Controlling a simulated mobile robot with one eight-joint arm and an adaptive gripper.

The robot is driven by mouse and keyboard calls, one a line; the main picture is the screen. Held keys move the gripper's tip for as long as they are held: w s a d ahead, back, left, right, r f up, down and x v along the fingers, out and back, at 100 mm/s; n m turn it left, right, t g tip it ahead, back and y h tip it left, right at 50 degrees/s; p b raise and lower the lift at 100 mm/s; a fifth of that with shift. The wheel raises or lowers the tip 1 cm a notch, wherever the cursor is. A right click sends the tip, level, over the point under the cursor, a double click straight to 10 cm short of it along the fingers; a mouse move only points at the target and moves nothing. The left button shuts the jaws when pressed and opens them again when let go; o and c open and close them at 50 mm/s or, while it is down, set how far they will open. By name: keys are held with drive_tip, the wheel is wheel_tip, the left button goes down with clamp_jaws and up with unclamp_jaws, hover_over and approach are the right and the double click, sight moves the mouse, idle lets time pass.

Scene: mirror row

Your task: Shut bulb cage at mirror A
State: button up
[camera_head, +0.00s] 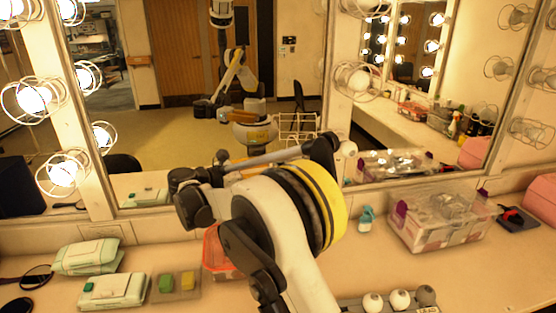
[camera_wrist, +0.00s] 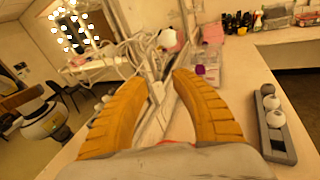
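My gripper's two yellow fingers (camera_wrist: 158,79) are spread apart in the wrist view, with nothing held between them. A white bulb (camera_wrist: 168,39) stands beyond the fingertips, on the mirror frame. Thin pale cage wires (camera_wrist: 140,50) show to its left, apart from the fingers; I cannot tell whether they are one cage or partly reflections. In the head view a low white bulb (camera_head: 347,150) sits on the post between mirrors, beside the dark end of my arm; its cage is not clear. A caged bulb (camera_head: 357,78) is above it. The fingers are hidden in the head view.
Lit caged bulbs (camera_head: 35,98) line the left post.

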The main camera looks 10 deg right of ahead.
sight(290, 160)
drive_tip(key=shift+n+h, duration=0.5)
drive_tip(key=shift+h, duration=0.1)
drive_tip(key=x, duration=0.3)
drive_tip(key=w+b+x, duration=0.1)
drive_tip(key=x, duration=0.1)
drive_tip(key=b+x, duration=0.1)
drive_tip(key=x, duration=0.2)
drive_tip(key=shift+w+f, duration=0.3)
drive_tip(key=shift+f, duration=0.05)
drive_tip(key=shift+c, duration=0.3)
clamp_jaws()
